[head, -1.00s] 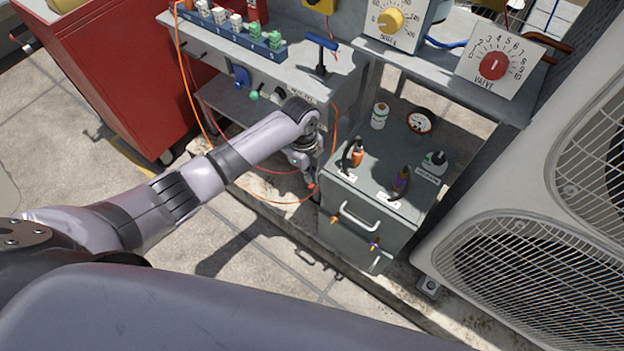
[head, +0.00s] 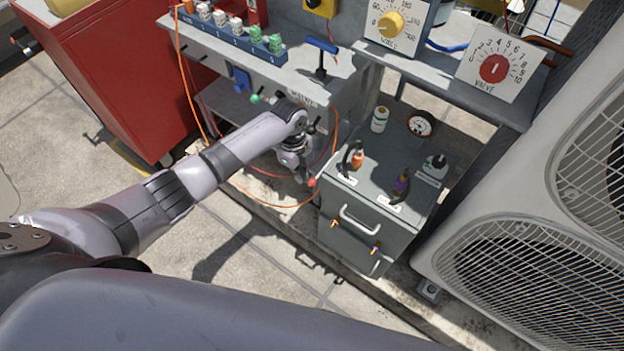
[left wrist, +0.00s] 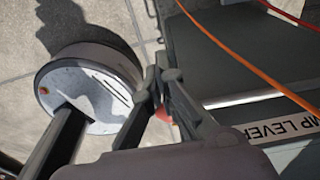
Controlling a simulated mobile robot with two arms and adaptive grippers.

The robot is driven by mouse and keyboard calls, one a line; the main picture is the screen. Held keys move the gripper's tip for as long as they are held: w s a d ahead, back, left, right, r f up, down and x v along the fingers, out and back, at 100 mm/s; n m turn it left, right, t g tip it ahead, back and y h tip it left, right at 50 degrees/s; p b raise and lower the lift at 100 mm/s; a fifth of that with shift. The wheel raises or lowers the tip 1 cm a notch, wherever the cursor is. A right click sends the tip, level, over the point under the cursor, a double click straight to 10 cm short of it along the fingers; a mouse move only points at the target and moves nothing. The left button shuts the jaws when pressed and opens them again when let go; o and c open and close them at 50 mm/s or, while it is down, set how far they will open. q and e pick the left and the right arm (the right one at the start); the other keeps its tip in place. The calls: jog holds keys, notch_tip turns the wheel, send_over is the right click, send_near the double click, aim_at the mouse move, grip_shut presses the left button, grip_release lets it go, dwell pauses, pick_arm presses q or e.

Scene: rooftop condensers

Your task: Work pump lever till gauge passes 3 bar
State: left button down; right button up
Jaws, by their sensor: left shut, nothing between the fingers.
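My left gripper (head: 303,176) is shut with nothing in it, low beside the bench front. A small red knob (head: 312,182) shows right at its fingertips; I take it for the pump lever's end, but the rest of the lever is hidden. In the left wrist view the closed fingers (left wrist: 162,68) have a red patch (left wrist: 163,114) partly hidden behind them. A label ending "MP LEVER" (left wrist: 285,130) is on the bench edge there. A round white-faced gauge (head: 421,123) stands at the back of the grey cabinet; its reading is too small to tell. My right gripper is out of view.
Orange hoses (head: 336,128) hang by the gripper. The grey cabinet (head: 370,232) with small levers on top stands to its right. A blue-handled T-lever (head: 322,45) is on the bench. A red cabinet (head: 120,75) is at left; paving in front is clear.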

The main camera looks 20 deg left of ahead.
pick_arm(q)
jog(key=shift+d, duration=0.1)
notch_tip(320, 180, up, 12)
jog(key=a, duration=0.1)
jog(key=shift+w, duration=0.25)
jog(key=shift+a+f, duration=0.1)
dwell(0.5)
jog(key=s+a+f+n+t+p, duration=0.1)
jog(key=s+f+n, duration=0.3)
jog(key=f, duration=0.6)
jog(key=s+a+f+n, duration=0.2)
jog(key=s+f+n, duration=0.3)
jog(key=f, duration=0.5)
jog(key=s+a+f+n+t+p, duration=0.1)
jog(key=s+f+n, duration=0.3)
jog(key=f, duration=0.5)
jog(key=s+f+n, duration=0.3)
jog(key=s+f, duration=0.3)
jog(key=s, duration=0.9)
jog(key=s+a+f+n+y, duration=0.1)
jog(key=s+f+n, duration=0.2)
jog(key=s, duration=1.3)
notch_tip(320, 180, down, 3)
jog(key=shift+s+r+n+g+p, duration=0.1)
jog(key=shift+s+n+g+p, duration=0.15)
jog(key=shift+n+g+p, duration=0.05)
